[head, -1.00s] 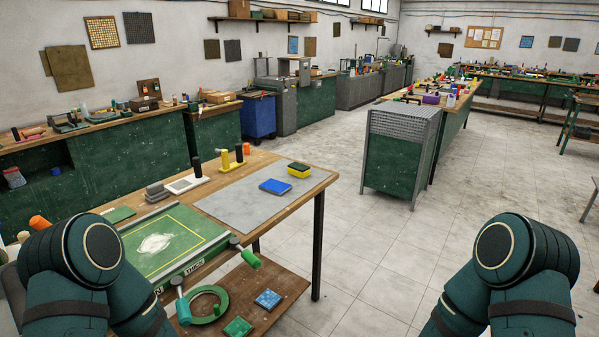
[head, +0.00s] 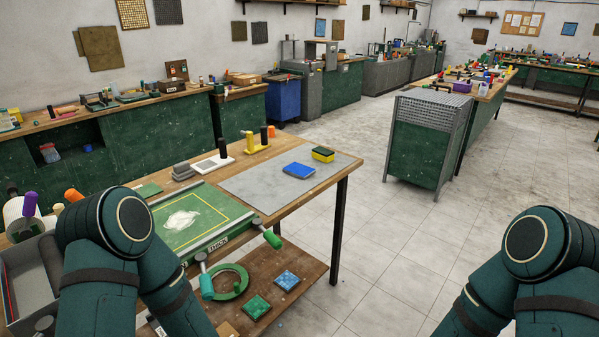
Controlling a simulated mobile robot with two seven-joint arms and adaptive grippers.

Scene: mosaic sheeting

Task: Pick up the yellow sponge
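The yellow sponge (head: 323,154), with a dark green top, lies near the far right corner of the wooden workbench. It rests on a grey mat (head: 262,187), just behind a blue block (head: 299,170). My two dark teal arms show at the lower left and lower right. Neither gripper is in the picture, so I cannot see their fingers or what they hold.
On the workbench (head: 331,178) are a green board (head: 225,211) with white powder, a yellow stand (head: 257,143) and grey blocks (head: 182,171). A lower shelf holds a green ring (head: 229,282) and tiles. A green cabinet (head: 421,150) stands behind. Floor to the right is clear.

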